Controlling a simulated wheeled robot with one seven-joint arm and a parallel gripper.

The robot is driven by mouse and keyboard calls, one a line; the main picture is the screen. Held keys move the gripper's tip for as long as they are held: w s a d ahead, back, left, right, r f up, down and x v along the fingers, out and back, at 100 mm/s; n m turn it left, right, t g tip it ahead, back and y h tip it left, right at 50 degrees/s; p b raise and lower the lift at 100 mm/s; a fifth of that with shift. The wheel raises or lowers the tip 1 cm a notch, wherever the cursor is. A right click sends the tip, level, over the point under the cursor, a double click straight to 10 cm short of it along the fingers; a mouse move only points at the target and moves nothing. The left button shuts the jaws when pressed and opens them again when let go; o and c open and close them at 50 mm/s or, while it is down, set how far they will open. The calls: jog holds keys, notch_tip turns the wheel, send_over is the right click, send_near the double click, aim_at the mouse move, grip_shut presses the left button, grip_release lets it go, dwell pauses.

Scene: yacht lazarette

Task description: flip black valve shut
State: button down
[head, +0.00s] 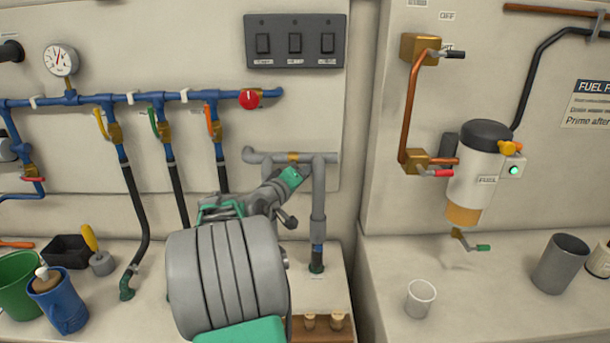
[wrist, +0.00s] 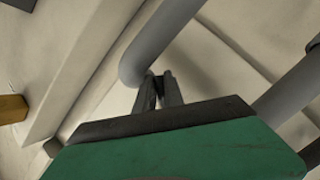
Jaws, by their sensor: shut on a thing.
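A brass valve body (head: 293,157) sits on the horizontal grey pipe (head: 262,157), left of the tee where a pipe runs down. My gripper (head: 306,170) is just below this pipe, reaching up from the lower left. In the wrist view my gripper's fingers (wrist: 160,88) are close together beside the bend of a grey pipe (wrist: 133,68). They are shut on a small dark piece (wrist: 166,75), which looks like the black valve's handle. It is mostly hidden, so its angle cannot be told. Another black-handled valve (head: 455,54) is at the upper right by an OFF label.
Blue pipes (head: 155,97) with yellow, green, orange and red handles run along the left wall. A copper line and fuel filter (head: 475,180) are on the right wall.

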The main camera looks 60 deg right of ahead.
jog(key=shift+w+a+f+m+t+y+b, duration=0.4)
jog(key=shift+m+t+y+b, duration=0.3)
jog(key=shift+m+b, duration=0.5)
jog(key=shift+w+a+f+m+t+y+b, duration=0.15)
jog(key=shift+w+m+t+y+b, duration=0.35)
jog(key=shift+m+y+b, duration=0.55)
jog(key=shift+w+a+f+m+t+y+b, duration=0.15)
jog(key=shift+w+f+m+t+y+b, duration=0.35)
jog(key=shift+m+b, duration=0.85)
jog(key=shift+r+t, duration=0.2)
jog(key=shift+t, duration=0.1)
jog(key=c, duration=1.5)
grip_release()
jog(key=shift+o, duration=0.2)
jog(key=v, duration=0.8)
jog(key=shift+b, duration=0.3)
jog(key=shift+d, duration=0.1)
